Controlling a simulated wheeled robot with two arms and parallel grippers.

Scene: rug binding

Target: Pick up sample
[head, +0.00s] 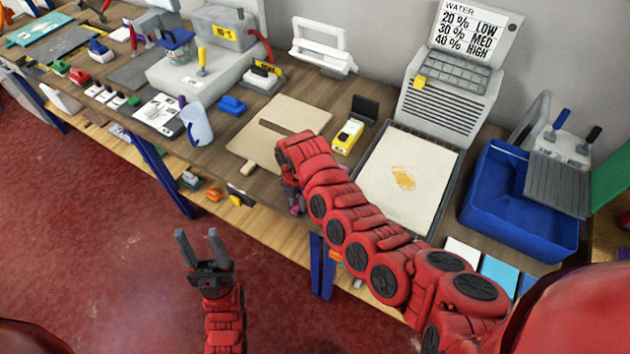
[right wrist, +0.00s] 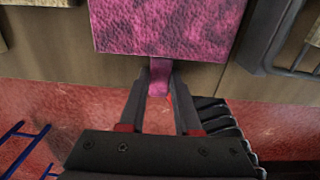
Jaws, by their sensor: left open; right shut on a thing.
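The sample is a magenta, mottled flat rectangle (right wrist: 168,24) with a narrow tab at its near edge, in the right wrist view. My right gripper (right wrist: 159,88) is shut on that tab, with one finger on each side. In the head view my right arm reaches over the front of the workbench and hides nearly all of this gripper and the sample; only a small purple-pink bit (head: 297,208) shows below the arm's end. My left gripper (head: 199,242) is open and empty, over the red floor in front of the bench.
The workbench holds a beige board (head: 262,152), a yellow-and-white device (head: 348,136), a tray with a stained cream mat (head: 385,195) and a blue bin (head: 500,215). A grey machine with a water sign (head: 443,105) stands behind. A lower shelf (head: 265,225) runs beneath; the red floor is clear.

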